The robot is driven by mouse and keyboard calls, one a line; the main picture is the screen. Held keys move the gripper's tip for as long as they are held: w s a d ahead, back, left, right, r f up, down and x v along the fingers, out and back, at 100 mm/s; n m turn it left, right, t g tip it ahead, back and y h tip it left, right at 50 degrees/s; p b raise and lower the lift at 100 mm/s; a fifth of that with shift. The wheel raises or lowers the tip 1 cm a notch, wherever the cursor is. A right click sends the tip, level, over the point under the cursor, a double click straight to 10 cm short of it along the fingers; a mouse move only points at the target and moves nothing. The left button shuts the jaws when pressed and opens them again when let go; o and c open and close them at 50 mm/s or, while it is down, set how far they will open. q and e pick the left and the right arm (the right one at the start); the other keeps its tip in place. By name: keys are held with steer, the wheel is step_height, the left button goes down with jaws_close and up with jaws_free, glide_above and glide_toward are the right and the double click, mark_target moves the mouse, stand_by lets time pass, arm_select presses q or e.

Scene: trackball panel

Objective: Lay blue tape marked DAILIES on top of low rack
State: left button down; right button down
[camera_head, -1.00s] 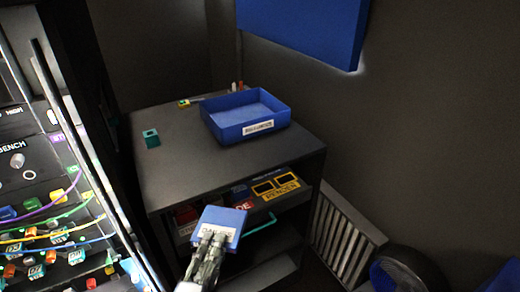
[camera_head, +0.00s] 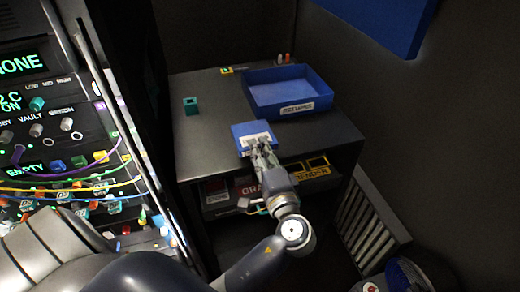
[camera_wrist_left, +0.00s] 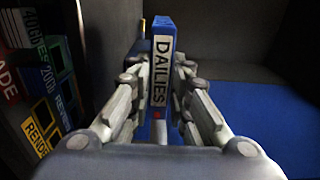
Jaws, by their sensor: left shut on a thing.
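The blue tape marked DAILIES (camera_head: 252,130) is gripped at its label end by my left gripper (camera_head: 260,150). In the left wrist view the tape (camera_wrist_left: 160,40) stands on edge between the two fingers of the gripper (camera_wrist_left: 159,100), its label facing the camera. In the head view the tape appears over the front part of the low rack's top (camera_head: 215,135). I cannot tell whether it touches the surface. My right gripper is not in view.
A blue tray (camera_head: 297,108) with a white label sits on the rack top, behind and right of the tape. A small teal block (camera_head: 191,105) stands at the left. Labelled tapes, one yellow (camera_head: 308,169), fill the shelf below. A slatted vent (camera_head: 372,222) is at the right.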

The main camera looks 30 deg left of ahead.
arm_select(q)
step_height(320, 180, down, 6)
steer(key=b, duration=0.4)
steer(key=shift+b, duration=0.3)
steer(key=shift+f, duration=0.2)
steer(key=shift+f+b, duration=0.35)
steer(key=shift+b, duration=0.1)
steer(key=c, duration=1.4)
jaws_free()
